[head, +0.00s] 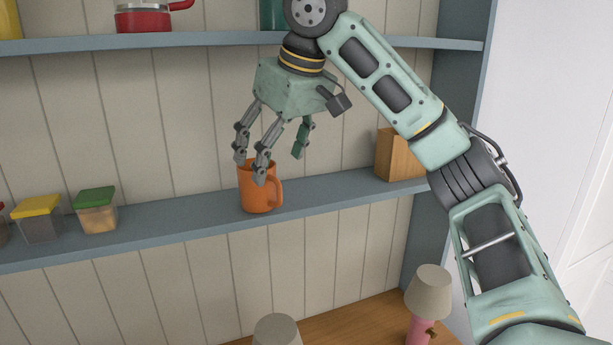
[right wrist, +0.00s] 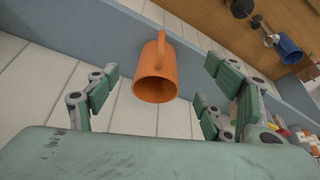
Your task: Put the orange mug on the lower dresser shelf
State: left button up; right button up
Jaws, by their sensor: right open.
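The orange mug (head: 260,198) stands upright on the lower blue-grey shelf (head: 178,230), with its handle on the right. My right gripper (head: 272,162) reaches down from above, with its fingers spread near the mug's rim. Two fingers overlap the mug's upper left part in the head view, and another is apart at the right. In the right wrist view the mug (right wrist: 155,80) shows between the open fingers, its mouth towards the camera, with clear gaps on both sides. The right gripper is open and holds nothing. My left gripper is not in view.
On the same shelf, lidded containers (head: 97,211) stand at left and a wooden block (head: 400,155) at right. Bare shelf lies on both sides of the mug. The upper shelf (head: 120,45) holds a red-based pot (head: 143,18).

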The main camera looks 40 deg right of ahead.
jog(key=s+d, duration=0.1)
jog(key=s, duration=0.7)
jog(key=shift+d+b, duration=0.15)
jog(key=shift+b, duration=0.3)
